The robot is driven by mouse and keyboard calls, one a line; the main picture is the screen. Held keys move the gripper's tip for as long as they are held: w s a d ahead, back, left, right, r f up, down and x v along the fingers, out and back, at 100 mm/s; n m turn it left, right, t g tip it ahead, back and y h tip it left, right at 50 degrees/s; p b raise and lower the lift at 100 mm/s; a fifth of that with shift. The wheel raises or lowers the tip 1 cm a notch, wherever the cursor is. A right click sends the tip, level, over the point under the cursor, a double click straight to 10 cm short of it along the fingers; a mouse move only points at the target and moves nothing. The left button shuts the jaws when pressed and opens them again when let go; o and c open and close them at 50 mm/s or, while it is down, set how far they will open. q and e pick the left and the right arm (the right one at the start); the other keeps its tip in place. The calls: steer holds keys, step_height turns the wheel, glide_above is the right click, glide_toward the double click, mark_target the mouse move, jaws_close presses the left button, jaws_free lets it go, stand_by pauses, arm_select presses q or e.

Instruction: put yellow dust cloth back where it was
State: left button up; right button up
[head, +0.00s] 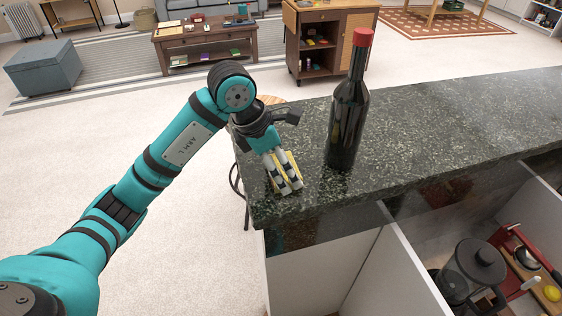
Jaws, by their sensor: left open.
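The yellow dust cloth (295,168) lies on the dark stone counter (420,130), close to its left end. My left gripper (286,188) is over the cloth and hides much of it. Its fingers point down toward the counter and are open, with yellow showing between and beside them. Whether the fingers touch the cloth is hard to tell. My right gripper is out of view.
A dark bottle with a red cap (348,105) stands upright on the counter just right of my left gripper. The counter farther right is clear. Below, open compartments hold a blender jug (470,275) and a red tray (510,240) with several items.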

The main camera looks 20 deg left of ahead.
arm_select(q)
steer(key=shift+a+r+b, duration=0.15)
steer(key=shift+r+b, duration=0.15)
steer(key=shift+r, duration=0.15)
steer(key=b+v, duration=0.1)
steer(key=v, duration=1)
steer(key=shift+b, duration=0.35)
steer(key=shift+s, duration=0.15)
